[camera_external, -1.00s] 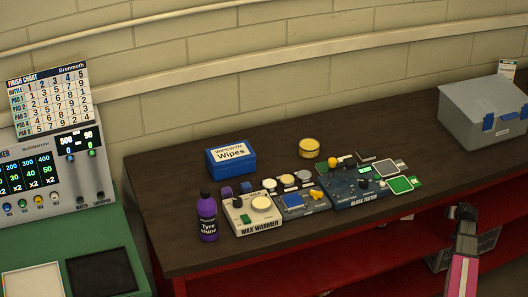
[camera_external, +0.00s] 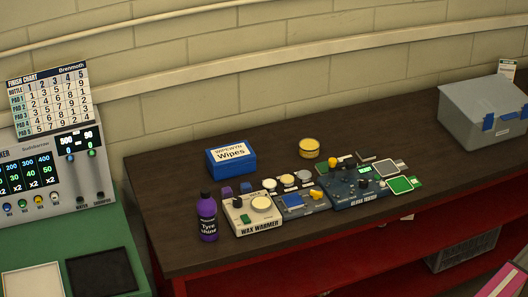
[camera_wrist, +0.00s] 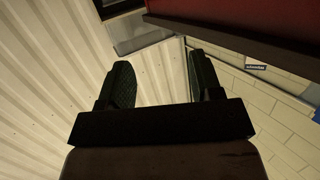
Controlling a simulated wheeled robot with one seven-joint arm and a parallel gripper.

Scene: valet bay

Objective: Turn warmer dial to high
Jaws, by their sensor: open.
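The wax warmer (camera_external: 254,216) is a cream box on the dark bench, with a round pale pot on top, a black dial (camera_external: 238,203) at its upper left and a green switch (camera_external: 245,219) on its left side. The dial's setting is too small to read. My gripper (camera_wrist: 160,82) shows in the wrist view with its two dark fingers apart and nothing between them. It points at pale corrugated wall, away from the warmer. In the external view only a pink piece of my arm shows at the lower right corner; the gripper is out of that picture.
A purple Tyre Shine bottle (camera_external: 207,217) stands just left of the warmer. A blue device (camera_external: 300,201) and the gloss tester (camera_external: 358,188) sit to its right. Behind are a blue wipes box (camera_external: 231,158) and a yellow tin (camera_external: 309,148). A grey case (camera_external: 484,112) stands far right.

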